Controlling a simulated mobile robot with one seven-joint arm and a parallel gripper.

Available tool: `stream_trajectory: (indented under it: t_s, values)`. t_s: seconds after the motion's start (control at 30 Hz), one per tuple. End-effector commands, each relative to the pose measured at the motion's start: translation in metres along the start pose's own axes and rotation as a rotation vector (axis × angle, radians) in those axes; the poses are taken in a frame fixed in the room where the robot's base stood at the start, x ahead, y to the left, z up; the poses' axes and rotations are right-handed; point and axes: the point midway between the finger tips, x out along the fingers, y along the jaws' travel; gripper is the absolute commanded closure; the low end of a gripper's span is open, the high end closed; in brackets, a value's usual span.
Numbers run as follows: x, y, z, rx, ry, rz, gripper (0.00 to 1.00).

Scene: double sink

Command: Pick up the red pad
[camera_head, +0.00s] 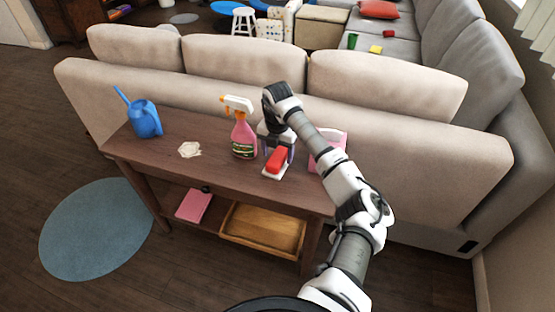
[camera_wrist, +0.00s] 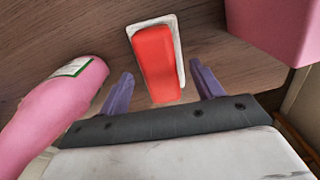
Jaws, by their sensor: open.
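The red pad (camera_head: 277,159) lies on a white base on the dark wooden console table (camera_head: 180,157), near its front edge. In the wrist view the red pad (camera_wrist: 157,62) sits ahead of and between the fingertips. My gripper (camera_wrist: 163,85) is open, with one purple finger to either side of the pad's near end. Nothing is held between the fingers. In the head view my gripper (camera_head: 277,147) is right above or behind the pad, and my arm hides part of it. I cannot tell the exact height gap.
A pink spray bottle (camera_head: 243,137) stands close to the left of my gripper. A pink box (camera_head: 335,140) stands to the right, partly behind my arm. A blue watering can (camera_head: 145,119) and a crumpled white item (camera_head: 189,149) are farther left. A beige sofa (camera_head: 245,65) backs the table.

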Motion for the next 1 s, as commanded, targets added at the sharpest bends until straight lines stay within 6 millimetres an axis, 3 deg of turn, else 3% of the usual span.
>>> stream_trajectory:
  t_s: [0.17,0.4,0.77,1.0]
  values:
    - [0.018,-0.001,0.000,0.001,0.001,0.000,0.35]
    - [0.021,-0.001,0.000,0.001,-0.001,0.001,0.35]
    - [0.020,-0.001,0.000,0.001,-0.001,0.001,0.80]
    - [0.019,0.000,0.000,0.000,-0.001,0.001,0.83]
